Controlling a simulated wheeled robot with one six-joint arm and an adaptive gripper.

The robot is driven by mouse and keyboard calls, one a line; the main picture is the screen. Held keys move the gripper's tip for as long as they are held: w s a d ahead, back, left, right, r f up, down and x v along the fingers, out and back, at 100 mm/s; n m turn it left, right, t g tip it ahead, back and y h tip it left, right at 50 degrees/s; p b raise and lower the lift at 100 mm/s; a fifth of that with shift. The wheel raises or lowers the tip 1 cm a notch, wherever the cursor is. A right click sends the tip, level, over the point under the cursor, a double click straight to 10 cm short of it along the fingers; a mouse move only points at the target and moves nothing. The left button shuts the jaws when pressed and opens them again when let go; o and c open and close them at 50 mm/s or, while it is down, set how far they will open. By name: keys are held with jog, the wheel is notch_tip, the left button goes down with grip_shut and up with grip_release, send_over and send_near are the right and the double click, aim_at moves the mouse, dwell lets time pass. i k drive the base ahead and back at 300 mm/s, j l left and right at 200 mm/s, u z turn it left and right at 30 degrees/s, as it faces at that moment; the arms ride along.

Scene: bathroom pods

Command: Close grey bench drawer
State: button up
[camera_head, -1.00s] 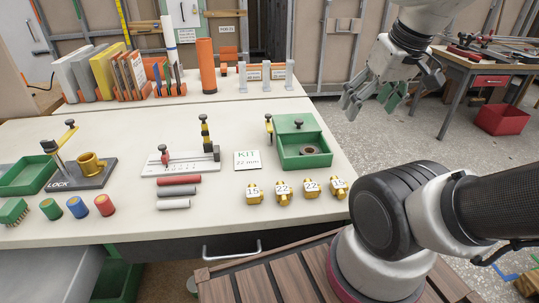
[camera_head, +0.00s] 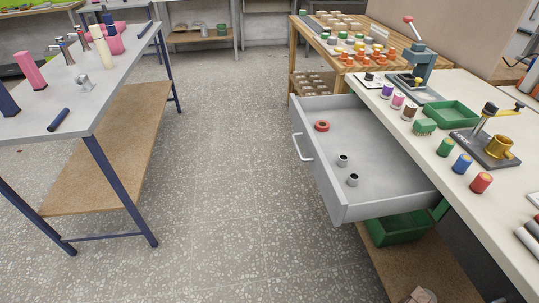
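The grey bench drawer (camera_head: 382,158) stands pulled out from under the white-topped bench (camera_head: 490,225), at the right of the head view. Its front panel (camera_head: 318,172) faces left and carries a pale bar handle (camera_head: 301,147). A red ring (camera_head: 322,126) and two small grey metal cylinders (camera_head: 348,170) lie inside the drawer. My gripper and arm are outside the current head view, so their position relative to the drawer is not shown.
A green bin (camera_head: 397,229) sits below the drawer on a lower shelf. A blue-legged table (camera_head: 100,95) stands at the left. A wooden table (camera_head: 340,62) stands behind the drawer. The speckled floor (camera_head: 220,190) between the tables is clear.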

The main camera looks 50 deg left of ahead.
aim_at(391, 182)
jog(key=i+u, duration=0.1)
jog(key=u, duration=1.7)
